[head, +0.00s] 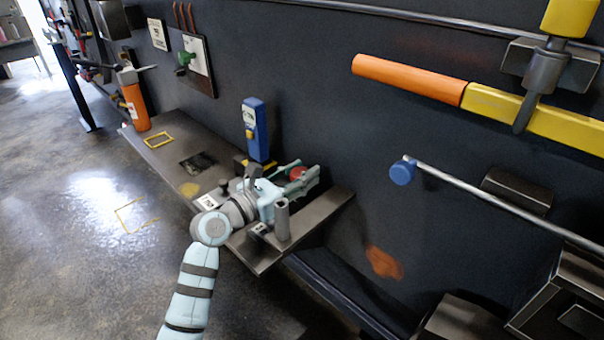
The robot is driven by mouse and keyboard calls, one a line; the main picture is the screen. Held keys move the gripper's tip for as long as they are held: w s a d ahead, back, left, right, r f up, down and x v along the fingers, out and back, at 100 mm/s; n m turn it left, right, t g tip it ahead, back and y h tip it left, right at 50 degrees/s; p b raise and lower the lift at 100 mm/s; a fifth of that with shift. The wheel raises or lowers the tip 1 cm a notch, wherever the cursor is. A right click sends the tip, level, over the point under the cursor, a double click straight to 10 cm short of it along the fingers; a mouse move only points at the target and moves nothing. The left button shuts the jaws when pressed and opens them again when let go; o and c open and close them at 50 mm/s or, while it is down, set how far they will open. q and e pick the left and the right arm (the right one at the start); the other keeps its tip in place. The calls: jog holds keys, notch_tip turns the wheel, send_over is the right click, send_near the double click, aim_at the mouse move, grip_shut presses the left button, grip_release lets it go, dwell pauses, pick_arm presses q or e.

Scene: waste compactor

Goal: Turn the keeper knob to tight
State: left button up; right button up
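My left gripper (307,167) reaches over the right end of the grey shelf (312,218), pointing toward the dark wall. Its greenish fingers look spread apart, with a small red round part (298,174) showing between them. I cannot tell whether the fingers touch that part, or whether it is the keeper knob; no tight mark is readable. A green knob-like part (185,58) sits on a pale wall panel (200,70) at the upper left, well away from the gripper. My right gripper is not in view.
A blue upright device (254,130) stands on the shelf behind my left wrist, and a grey post (282,220) stands close in front. An orange cylinder (134,98) is at the shelf's far end. A blue-tipped rod (402,172) and an orange-yellow bar (410,78) are at the right.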

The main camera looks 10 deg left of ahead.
pick_arm(q)
jog(key=shift+d, duration=0.1)
jog(key=shift+c, duration=0.8)
jog(key=shift+f+h, duration=0.1)
jog(key=shift+h, duration=0.2)
jog(key=shift+m+g, duration=0.3)
jog(key=m+g+h+b, duration=0.1)
jog(key=m+g+h, duration=0.2)
jog(key=g+h, duration=0.1)
jog(key=shift+f+b, duration=0.15)
jog(key=shift+b, duration=0.25)
jog(key=m+g+h+b, duration=0.1)
jog(key=m+g, duration=0.1)
jog(key=g, duration=0.1)
jog(key=shift+m+h+b, duration=0.3)
jog(key=shift+m+h, duration=0.1)
jog(key=shift+m+g+h+b, duration=0.7)
jog(key=shift+m+g+b, duration=0.55)
jog(key=shift+g, duration=0.85)
jog(key=shift+s+f, duration=0.1)
